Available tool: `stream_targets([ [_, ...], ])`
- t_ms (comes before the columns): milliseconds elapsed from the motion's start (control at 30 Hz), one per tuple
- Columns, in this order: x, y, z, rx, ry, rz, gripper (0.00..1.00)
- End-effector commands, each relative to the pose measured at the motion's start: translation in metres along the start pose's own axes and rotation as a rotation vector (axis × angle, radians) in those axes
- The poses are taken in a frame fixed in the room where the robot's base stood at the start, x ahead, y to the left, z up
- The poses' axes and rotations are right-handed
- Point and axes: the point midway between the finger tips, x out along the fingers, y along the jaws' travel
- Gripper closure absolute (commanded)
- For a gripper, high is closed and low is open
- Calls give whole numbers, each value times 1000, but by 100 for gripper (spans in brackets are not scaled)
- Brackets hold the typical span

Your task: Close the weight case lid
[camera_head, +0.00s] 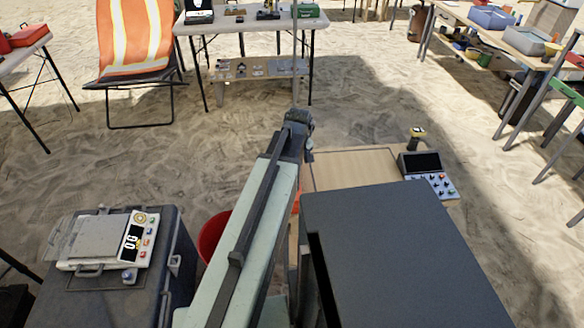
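I cannot make out the weight case or its lid with certainty. A small case-like object (199,11), black and white, stands at the left end of the far table and may be open, but it is too small to tell. My arm reaches forward from the bottom of the view toward the middle. Its dark far end (299,122) is over the sand, well short of the far table. The gripper's fingers cannot be made out there, and I see nothing held.
The far table (255,22) has a low shelf (258,69) with small items. An orange striped chair (137,45) stands at its left. A scale (105,240) sits on a dark crate (175,270) near left, beside a red bucket (212,236). Open sand (130,165) lies between.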

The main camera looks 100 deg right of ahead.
Motion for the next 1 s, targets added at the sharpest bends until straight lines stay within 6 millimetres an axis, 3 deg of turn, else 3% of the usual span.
stream_targets([
  [267,0,4,3,-2,-12,13,100],
  [300,0,4,3,-2,-12,13,77],
  [367,0,4,3,-3,-12,12,60],
  [400,0,3,2,-4,-12,11,59],
  [1000,-1,-2,-1,-9,-9,2,59],
])
